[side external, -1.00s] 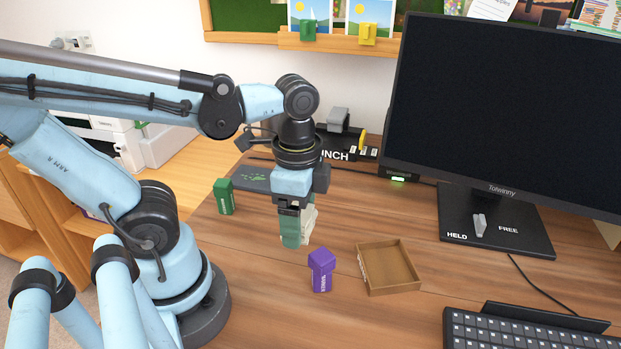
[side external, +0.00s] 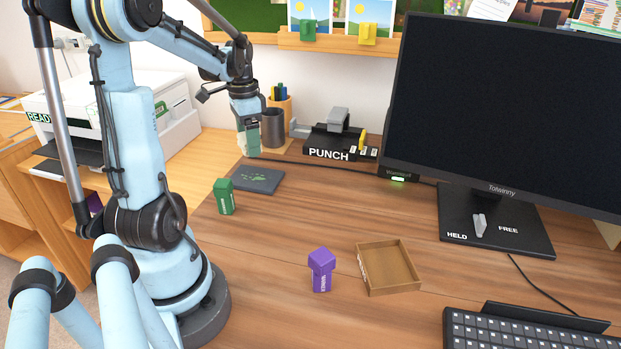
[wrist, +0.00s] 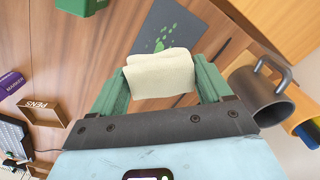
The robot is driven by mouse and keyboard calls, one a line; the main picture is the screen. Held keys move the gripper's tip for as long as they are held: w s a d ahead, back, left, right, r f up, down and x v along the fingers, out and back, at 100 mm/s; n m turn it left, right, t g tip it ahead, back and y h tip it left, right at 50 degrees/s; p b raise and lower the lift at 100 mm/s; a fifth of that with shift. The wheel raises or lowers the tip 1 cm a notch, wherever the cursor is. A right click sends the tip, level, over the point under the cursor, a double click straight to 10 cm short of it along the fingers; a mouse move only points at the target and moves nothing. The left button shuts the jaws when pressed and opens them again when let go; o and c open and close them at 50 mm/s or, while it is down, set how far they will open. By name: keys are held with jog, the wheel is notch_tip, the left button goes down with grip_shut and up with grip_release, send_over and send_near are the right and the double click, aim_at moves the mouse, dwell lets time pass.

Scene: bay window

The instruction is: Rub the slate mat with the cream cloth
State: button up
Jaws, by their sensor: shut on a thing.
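The slate mat (side external: 257,180) is a dark grey slab with green smudges, lying flat at the back left of the desk. In the wrist view the mat (wrist: 183,36) also shows, with green specks on its bare face. My gripper (side external: 250,150) is above and just behind the mat. In the wrist view my gripper (wrist: 162,84) is shut on the cream cloth (wrist: 160,72), a pale folded pad held between the green fingers. The cloth hides part of the mat there, and it looks raised above it.
A green block (side external: 224,196) stands by the mat. A dark mug (side external: 272,128) and a punch (side external: 338,140) are close behind my gripper. A purple marker block (side external: 321,270) and a tray (side external: 388,268) stand nearer the front. The desk middle is clear.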

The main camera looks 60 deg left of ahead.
aim_at(238, 134)
jog(key=s+a, duration=0.1)
jog(key=a, duration=0.1)
jog(key=shift+s+a+f+n, duration=0.35)
jog(key=shift+a+n, duration=0.05)
jog(key=shift+s+a+f, duration=0.15)
jog(key=shift+a+f, duration=0.05)
jog(key=shift+a, duration=0.1)
jog(key=shift+f, duration=3.15)
jog(key=shift+w+d+f, duration=0.3)
jog(key=shift+w+f, duration=0.05)
jog(key=shift+f, duration=0.35)
jog(key=shift+c, duration=0.4)
jog(key=shift+w+d, duration=2.1)
jog(key=shift+d, duration=0.05)
jog(key=shift+s+a, duration=2.4)
jog(key=shift+s, duration=0.05)
jog(key=shift+r, duration=4.05)
jog(key=shift+w+d, duration=0.1)
